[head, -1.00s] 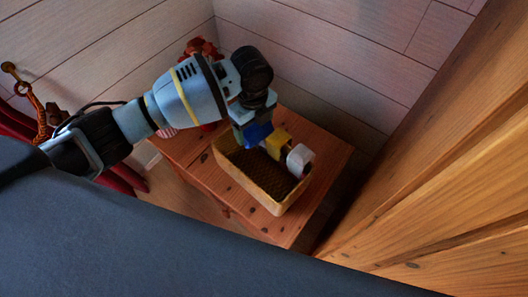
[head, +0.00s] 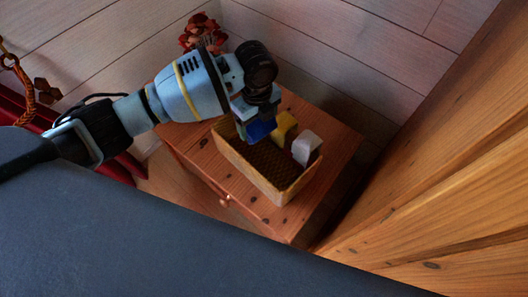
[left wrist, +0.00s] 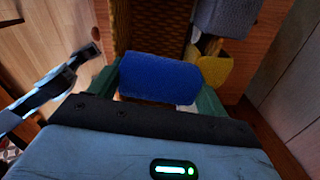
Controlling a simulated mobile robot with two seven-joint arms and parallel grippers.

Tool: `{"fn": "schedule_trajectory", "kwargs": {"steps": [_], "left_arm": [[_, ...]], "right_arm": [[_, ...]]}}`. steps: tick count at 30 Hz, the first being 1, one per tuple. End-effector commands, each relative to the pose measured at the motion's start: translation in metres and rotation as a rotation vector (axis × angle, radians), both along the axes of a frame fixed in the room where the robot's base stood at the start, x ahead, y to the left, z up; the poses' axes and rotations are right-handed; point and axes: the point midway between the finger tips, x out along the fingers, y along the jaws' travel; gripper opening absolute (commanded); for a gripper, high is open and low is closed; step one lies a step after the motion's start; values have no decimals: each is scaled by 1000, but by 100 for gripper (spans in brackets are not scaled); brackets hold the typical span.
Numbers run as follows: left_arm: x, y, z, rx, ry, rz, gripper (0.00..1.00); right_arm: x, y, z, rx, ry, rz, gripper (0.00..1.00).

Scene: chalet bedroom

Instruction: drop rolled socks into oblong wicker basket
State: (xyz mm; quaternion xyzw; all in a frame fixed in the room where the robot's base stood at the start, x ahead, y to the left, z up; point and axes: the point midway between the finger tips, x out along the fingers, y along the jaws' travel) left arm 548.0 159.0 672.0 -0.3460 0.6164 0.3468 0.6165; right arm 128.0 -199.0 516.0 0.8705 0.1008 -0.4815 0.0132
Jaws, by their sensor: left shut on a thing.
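My left gripper (head: 258,126) is shut on a blue sock roll (head: 263,131) at the back left part of the oblong wicker basket (head: 262,183). In the left wrist view, the blue roll (left wrist: 160,75) sits between the green fingers of my left gripper (left wrist: 158,88), with the woven basket floor (left wrist: 155,28) beyond it. A yellow roll (head: 285,125) and a pale grey roll (head: 306,147) are inside the basket along its far side. I cannot tell whether the blue roll touches the basket floor. My right gripper is not in view.
The basket stands on a small wooden cabinet (head: 335,165) with a knob on its front. A red flower-like ornament (head: 203,32) is behind my left arm. The plank wall (head: 340,60) is close behind, and tall wooden boards (head: 450,190) are at the right.

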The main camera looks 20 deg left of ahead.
Motion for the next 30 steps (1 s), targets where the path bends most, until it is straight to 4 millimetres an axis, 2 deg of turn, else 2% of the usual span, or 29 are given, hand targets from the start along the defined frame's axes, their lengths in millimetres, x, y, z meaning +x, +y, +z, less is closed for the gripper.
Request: {"fn": "schedule_trajectory", "kwargs": {"steps": [8, 9, 14, 23, 30], "left_arm": [[1, 0, -1, 0, -2, 0, 55], [1, 0, -1, 0, -2, 0, 79], [0, 0, -1, 0, -2, 0, 100], [1, 0, 3, -1, -3, 0, 100], [1, 0, 38, -2, -5, 0, 100]], "right_arm": [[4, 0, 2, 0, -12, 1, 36], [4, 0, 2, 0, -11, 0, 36], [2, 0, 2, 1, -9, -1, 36], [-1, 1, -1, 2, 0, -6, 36], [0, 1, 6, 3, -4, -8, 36]]}}
